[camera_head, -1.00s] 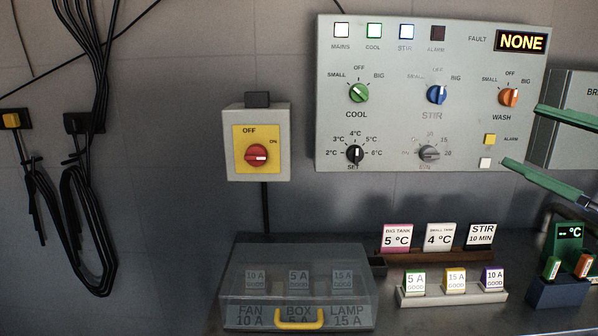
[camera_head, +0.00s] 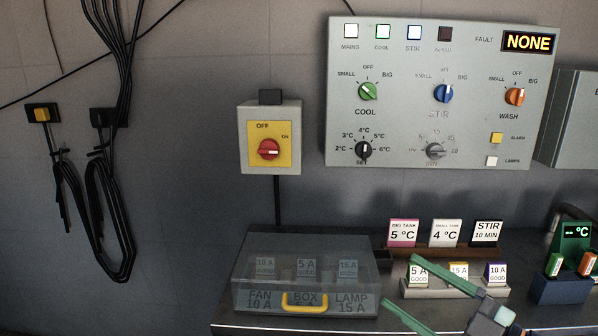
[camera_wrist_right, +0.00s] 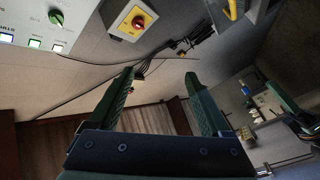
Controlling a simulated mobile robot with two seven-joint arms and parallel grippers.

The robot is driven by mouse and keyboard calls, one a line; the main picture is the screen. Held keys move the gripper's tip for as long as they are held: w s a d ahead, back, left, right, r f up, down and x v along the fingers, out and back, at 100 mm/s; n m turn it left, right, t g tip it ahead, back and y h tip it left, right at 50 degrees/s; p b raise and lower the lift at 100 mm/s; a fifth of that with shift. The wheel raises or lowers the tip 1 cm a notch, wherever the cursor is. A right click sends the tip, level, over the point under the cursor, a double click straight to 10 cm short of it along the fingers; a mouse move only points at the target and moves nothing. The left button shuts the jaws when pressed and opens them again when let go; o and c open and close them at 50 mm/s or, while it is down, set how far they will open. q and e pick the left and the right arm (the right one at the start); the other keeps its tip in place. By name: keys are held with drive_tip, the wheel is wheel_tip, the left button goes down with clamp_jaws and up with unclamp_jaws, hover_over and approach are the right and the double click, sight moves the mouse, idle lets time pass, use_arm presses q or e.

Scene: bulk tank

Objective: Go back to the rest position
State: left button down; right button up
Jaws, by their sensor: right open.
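My right gripper (camera_head: 402,282) is low in the head view, its two green fingers apart with nothing between them. It appears in front of the fuse rack and the right end of the clear-lidded box. In the right wrist view its fingers (camera_wrist_right: 158,90) are spread and empty. The control panel (camera_head: 440,120) on the wall reads NONE at FAULT, with the mains, cool and stir lamps lit. A green finger and dark body at the right of the right wrist view look like my left gripper (camera_wrist_right: 285,103); its jaws are unclear. The left arm is not in the head view.
The clear-lidded box (camera_head: 252,272) with a yellow handle (camera_head: 304,303) stands on the bench. A card rack (camera_head: 440,252), a fuse rack (camera_head: 420,292) and a blue holder (camera_head: 560,290) stand to its right. A red switch (camera_head: 268,149) and black cables (camera_head: 100,210) are on the wall.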

drive_tip(key=s+a+f+m+t+h, duration=0.1)
drive_tip(key=s+a+f+m+t, duration=0.3)
drive_tip(key=f, duration=0.4)
use_arm(q)
drive_tip(key=s+a+f+n+g+y+p, duration=0.2)
drive_tip(key=s+f+g+p, duration=0.4)
drive_tip(key=p, duration=1.7)
drive_tip(key=s+n+g+y, duration=0.1)
drive_tip(key=s+g, duration=0.2)
drive_tip(key=shift+s+a+n+y, duration=0.2)
drive_tip(key=shift+a+n+y, duration=0.1)
drive_tip(key=shift+y, duration=0.1)
use_arm(e)
drive_tip(key=s+d+f+m+g+h, duration=0.4)
drive_tip(key=s+f+m+g+h, duration=0.5)
drive_tip(key=s+f, duration=0.3)
drive_tip(key=shift+s+m+h, duration=0.3)
drive_tip(key=shift+s+m, duration=0.1)
drive_tip(key=shift+m, duration=0.4)
